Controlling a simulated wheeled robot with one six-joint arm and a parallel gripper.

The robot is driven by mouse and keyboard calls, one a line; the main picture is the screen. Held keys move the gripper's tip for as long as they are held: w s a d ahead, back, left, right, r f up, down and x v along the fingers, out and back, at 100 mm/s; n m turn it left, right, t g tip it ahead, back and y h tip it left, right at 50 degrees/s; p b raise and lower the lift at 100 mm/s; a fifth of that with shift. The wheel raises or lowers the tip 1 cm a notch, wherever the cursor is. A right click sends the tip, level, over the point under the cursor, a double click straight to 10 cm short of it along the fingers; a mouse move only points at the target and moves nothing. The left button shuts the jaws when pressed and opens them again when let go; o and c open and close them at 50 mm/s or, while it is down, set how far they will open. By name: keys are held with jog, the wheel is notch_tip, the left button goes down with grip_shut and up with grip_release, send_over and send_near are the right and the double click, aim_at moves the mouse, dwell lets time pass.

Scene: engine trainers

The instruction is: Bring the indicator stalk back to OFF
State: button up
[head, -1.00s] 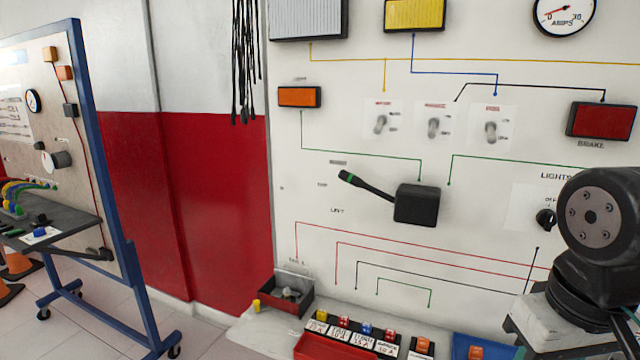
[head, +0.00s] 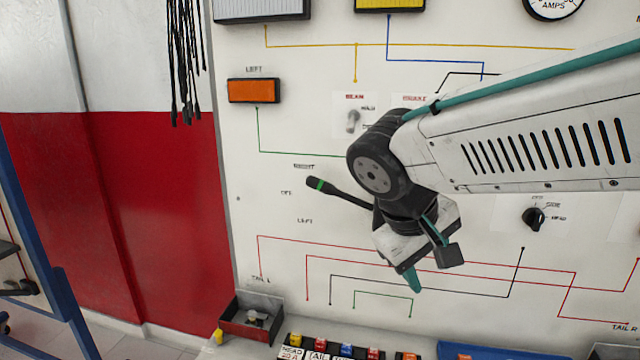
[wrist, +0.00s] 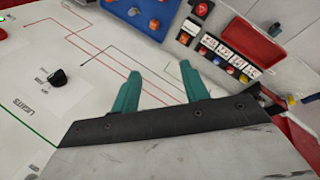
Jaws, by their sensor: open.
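The indicator stalk (head: 340,192) is a black lever with a green band near its tip, on the white panel in the head view. It slants up and left, its tip just below the RIGHT label (head: 304,166) and a little above the level of the OFF label (head: 287,192). The LEFT label (head: 305,221) is lower. My arm hides the stalk's mount. My gripper (head: 415,275), with teal fingers, is in front of the panel, below and right of the stalk tip. In the wrist view its fingers (wrist: 158,72) are apart and empty; the stalk is not seen there.
A rotary light knob (head: 534,218) is on the panel to the right, and a toggle switch (head: 353,120) is above the stalk. A small open bin (head: 250,322) and fuse blocks (head: 330,350) sit on the ledge below. Black leads (head: 185,65) hang at upper left.

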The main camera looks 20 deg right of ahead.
jog(key=w+a+r+n+t+h, duration=0.1)
jog(key=w+a+r+t+h, duration=0.1)
jog(key=w, duration=0.5)
jog(key=w+a+r+n+t+h, duration=0.1)
jog(key=w+a+r+h, duration=0.15)
jog(key=w, duration=0.45)
jog(key=n+t+h, duration=0.2)
jog(key=t, duration=0.4)
send_near(316, 186)
jog(key=r+x, duration=0.1)
jog(key=x, duration=0.8)
jog(key=f+x, duration=0.1)
jog(key=x, duration=0.1)
jog(key=shift+w+d, duration=0.15)
jog(key=shift+d, duration=0.05)
